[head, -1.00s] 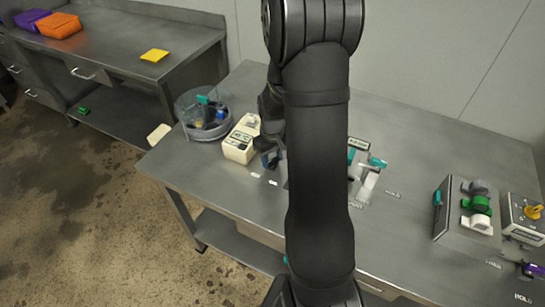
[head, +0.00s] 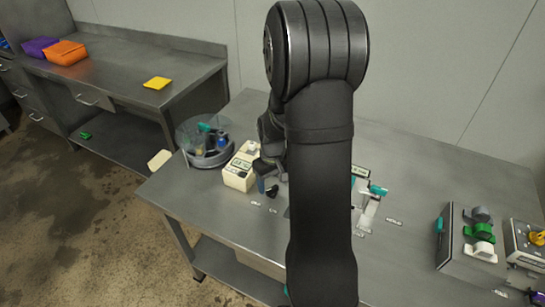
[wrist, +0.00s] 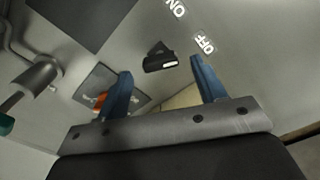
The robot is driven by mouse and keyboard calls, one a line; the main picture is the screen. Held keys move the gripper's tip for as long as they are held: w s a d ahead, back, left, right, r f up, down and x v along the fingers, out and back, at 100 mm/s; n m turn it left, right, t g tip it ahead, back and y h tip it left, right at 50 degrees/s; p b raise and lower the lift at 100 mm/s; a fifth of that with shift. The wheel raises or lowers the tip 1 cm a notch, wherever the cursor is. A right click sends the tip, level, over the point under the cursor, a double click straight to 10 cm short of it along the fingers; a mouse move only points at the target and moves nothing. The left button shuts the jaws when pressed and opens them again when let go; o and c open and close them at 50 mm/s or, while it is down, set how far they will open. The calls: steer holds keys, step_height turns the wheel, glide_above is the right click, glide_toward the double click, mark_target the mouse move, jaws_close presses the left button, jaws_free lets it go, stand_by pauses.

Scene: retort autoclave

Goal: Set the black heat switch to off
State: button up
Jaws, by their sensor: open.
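The black heat switch (wrist: 160,60) sits on the grey steel tabletop in the wrist view, with a white mark on its lower right side. The printed ON label (wrist: 176,9) is above it and the OFF label (wrist: 205,43) is to its right. I cannot tell clearly which label the switch points at. My gripper (wrist: 161,68) is open, its two blue fingers on either side of the switch's near side. I cannot tell whether either touches it. In the head view the switch (head: 272,192) shows just right of my gripper (head: 265,181), partly hidden by my arm.
A cream device (head: 238,174) with a display stands left of my gripper, beside a round clear-walled container (head: 208,157). Teal-handled parts (head: 377,190) lie right of my arm. A box with coloured knobs (head: 463,254) is at the far right.

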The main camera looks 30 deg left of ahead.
mark_target(272, 188)
step_height(272, 188, up, 15)
steer(key=shift+r, duration=0.15)
stand_by(0.7)
step_height(272, 188, down, 17)
steer(key=shift+f, duration=0.2)
stand_by(0.4)
